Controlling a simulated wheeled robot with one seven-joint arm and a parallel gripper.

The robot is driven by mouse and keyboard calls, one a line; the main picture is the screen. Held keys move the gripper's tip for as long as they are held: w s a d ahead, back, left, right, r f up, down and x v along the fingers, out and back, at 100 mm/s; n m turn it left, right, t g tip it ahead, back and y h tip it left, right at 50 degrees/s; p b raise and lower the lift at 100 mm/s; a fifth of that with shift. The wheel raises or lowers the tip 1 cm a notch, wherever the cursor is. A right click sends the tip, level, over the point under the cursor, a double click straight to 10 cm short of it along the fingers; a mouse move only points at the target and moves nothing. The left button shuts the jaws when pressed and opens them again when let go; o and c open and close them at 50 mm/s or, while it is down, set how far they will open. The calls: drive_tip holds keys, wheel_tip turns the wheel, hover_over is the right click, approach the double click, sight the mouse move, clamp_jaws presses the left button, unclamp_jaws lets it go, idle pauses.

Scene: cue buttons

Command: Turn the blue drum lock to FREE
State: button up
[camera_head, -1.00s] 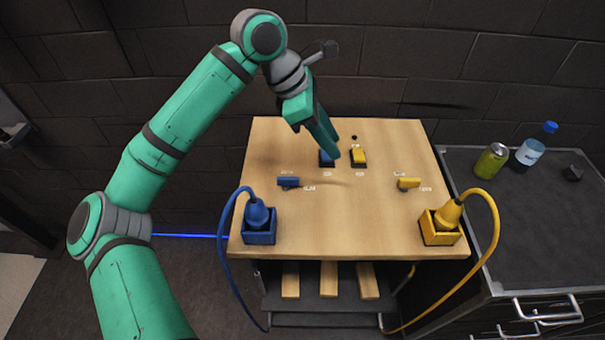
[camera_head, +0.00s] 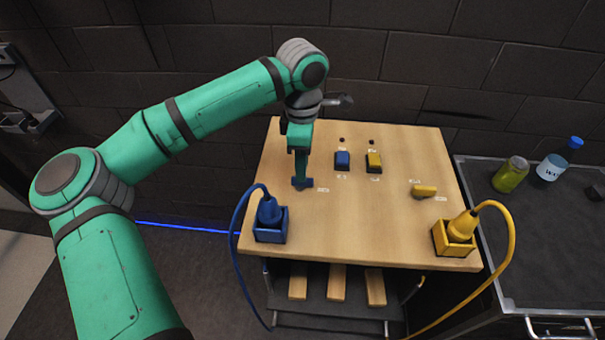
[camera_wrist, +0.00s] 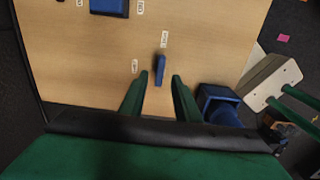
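The blue drum lock has a blue handle (camera_wrist: 160,66) that stands on the wooden tabletop, mostly hidden behind my gripper in the head view. In the wrist view its long side runs up and down the picture, with small white labels near its upper end and to its left. My gripper (camera_head: 301,172) points down over the lock. In the wrist view my gripper (camera_wrist: 160,77) is open, one finger on each side of the handle with gaps showing. I cannot read the labels or tell the fingertips' exact height.
A blue button (camera_head: 343,160) and a yellow button (camera_head: 374,162) sit behind and right of the lock. A yellow handle (camera_head: 424,190) is farther right. A blue socket box (camera_head: 271,232) with a corded plug stands close in front; a yellow one (camera_head: 455,247) stands at front right.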

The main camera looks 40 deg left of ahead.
drive_tip(key=shift+f, duration=2.15)
clamp_jaws()
